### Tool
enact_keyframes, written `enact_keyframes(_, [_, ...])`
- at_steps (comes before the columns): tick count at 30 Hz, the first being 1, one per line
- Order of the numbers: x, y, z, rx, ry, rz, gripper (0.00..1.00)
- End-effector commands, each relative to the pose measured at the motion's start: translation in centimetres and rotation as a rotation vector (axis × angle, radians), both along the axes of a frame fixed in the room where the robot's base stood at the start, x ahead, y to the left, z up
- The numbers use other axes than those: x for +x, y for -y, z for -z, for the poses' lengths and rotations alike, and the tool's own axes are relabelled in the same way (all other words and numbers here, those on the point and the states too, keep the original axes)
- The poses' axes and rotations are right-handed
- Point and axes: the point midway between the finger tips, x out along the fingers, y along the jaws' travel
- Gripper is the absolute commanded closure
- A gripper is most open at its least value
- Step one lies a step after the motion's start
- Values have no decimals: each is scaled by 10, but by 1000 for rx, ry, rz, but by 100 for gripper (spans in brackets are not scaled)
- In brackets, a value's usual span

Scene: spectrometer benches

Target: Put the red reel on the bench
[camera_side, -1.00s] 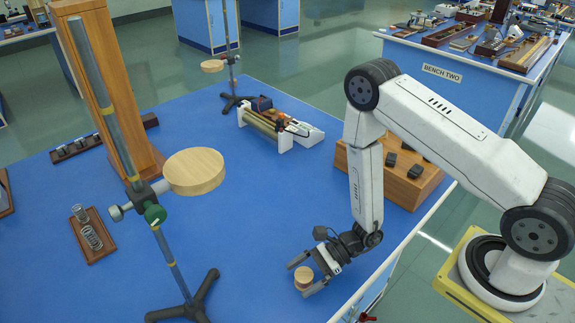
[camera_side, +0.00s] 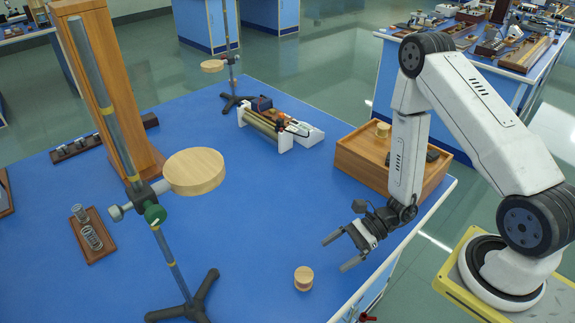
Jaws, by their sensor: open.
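A small tan wooden reel (camera_side: 303,279) stands upright on the blue bench (camera_side: 250,240) near its front edge. My gripper (camera_side: 335,254) is open and empty, above and to the right of this reel and apart from it. Its two fingers point down and left. A second small tan reel (camera_side: 383,130) sits on top of the wooden box (camera_side: 375,163) at the bench's right side. I see no reel that is clearly red.
A stand with a round wooden platform (camera_side: 194,171) rises at the left. A brass-coloured cylinder apparatus (camera_side: 265,127) lies at the back. A spring board (camera_side: 93,236) lies at far left. A small red part (camera_side: 367,317) shows beside the front edge. The middle bench is clear.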

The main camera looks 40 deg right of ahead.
Motion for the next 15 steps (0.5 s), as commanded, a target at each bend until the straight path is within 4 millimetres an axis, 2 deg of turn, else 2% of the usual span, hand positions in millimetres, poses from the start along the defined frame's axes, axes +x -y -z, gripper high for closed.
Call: enact_keyframes(15, [-2, 6, -3, -1, 0, 0, 2])
